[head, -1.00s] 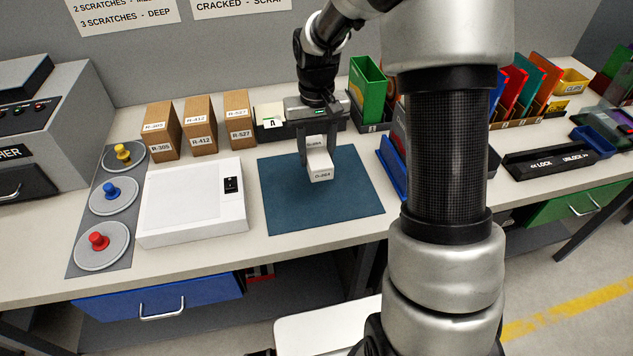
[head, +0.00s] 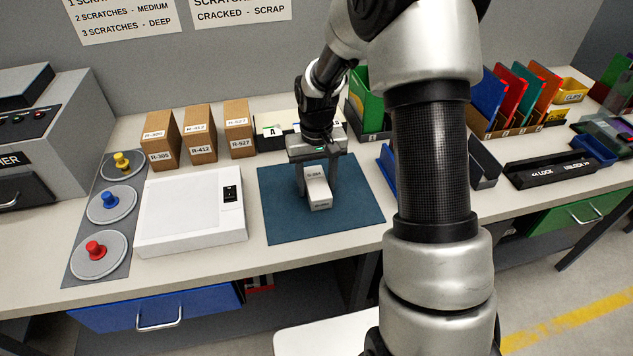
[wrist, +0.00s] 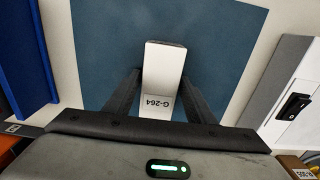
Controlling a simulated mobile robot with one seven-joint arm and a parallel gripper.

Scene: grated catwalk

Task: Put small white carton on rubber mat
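The small white carton (head: 318,190), labelled G-264, is between the two fingers of my gripper (head: 317,186), over the middle of the blue rubber mat (head: 279,222). My gripper points down and is shut on the carton. In the wrist view the carton (wrist: 164,68) shows between both fingers (wrist: 160,88), with the mat (wrist: 108,38) behind it. The carton is at or just above the mat surface; I cannot tell whether it touches. The rest of the mat is bare.
A white flat box (head: 192,212) with a black switch stands left of the mat. Several brown cartons (head: 200,134) stand behind it. A blue bin, partly hidden by my arm, is right of the mat.

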